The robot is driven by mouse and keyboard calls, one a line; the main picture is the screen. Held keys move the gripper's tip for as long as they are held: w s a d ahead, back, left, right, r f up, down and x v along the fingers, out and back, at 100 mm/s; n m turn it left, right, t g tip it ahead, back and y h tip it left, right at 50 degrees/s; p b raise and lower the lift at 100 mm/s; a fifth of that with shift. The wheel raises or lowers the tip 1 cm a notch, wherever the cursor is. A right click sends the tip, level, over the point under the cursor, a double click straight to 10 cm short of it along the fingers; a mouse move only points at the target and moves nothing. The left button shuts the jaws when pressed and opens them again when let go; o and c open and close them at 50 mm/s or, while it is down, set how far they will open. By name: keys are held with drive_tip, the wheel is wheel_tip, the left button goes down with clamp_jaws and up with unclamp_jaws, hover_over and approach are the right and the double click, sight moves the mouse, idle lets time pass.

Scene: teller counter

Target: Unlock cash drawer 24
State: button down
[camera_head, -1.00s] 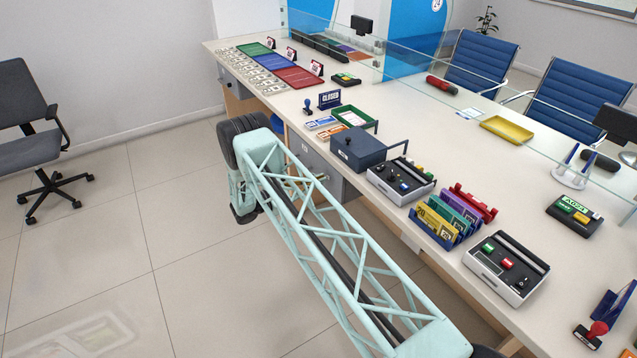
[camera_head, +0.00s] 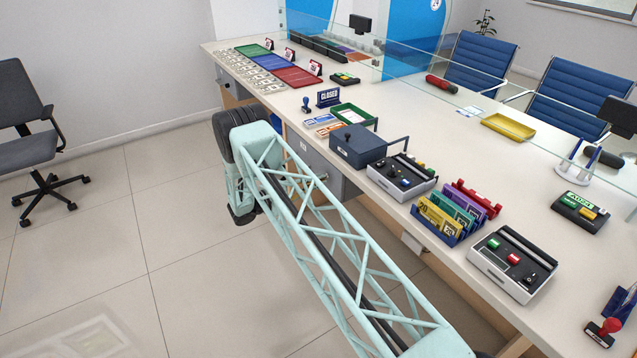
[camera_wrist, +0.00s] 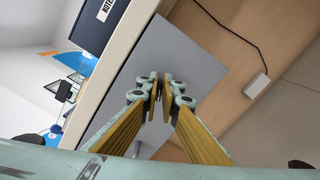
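A grey drawer unit (camera_head: 340,182) stands under the counter's front edge in the head view. It has a small white label (camera_head: 304,147) whose number is too small to read, and a small pale fitting (camera_head: 323,176) on its front. In the wrist view a plain grey panel (camera_wrist: 185,55) lies beyond my gripper (camera_wrist: 158,91). The yellow-padded fingers are close together with a narrow gap at the tips. I cannot tell whether something thin is between them or whether they touch the panel. No key or keyhole is clearly visible. My forearm hides the gripper in the head view.
On the counter (camera_head: 470,160) above are a dark blue box (camera_head: 358,145), a grey device (camera_head: 402,177) and a rack of coloured folders (camera_head: 455,212). A wooden panel with a white box and cable (camera_wrist: 256,86) is beside the grey panel. Open floor lies left.

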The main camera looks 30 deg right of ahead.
drive_tip(key=m, duration=0.5)
drive_tip(key=shift+f, duration=0.3)
drive_tip(key=shift+m, duration=0.3)
drive_tip(key=c, duration=2.9)
unclamp_jaws()
drive_tip(key=shift+a, duration=0.1)
drive_tip(key=shift+s+a, duration=0.25)
drive_tip(key=shift+a, duration=1.7)
drive_tip(key=shift+s+a, duration=0.2)
drive_tip(key=shift+a, duration=1.8)
drive_tip(key=shift+s+a, duration=0.25)
drive_tip(key=shift+a, duration=1.7)
drive_tip(key=shift+r, duration=0.1)
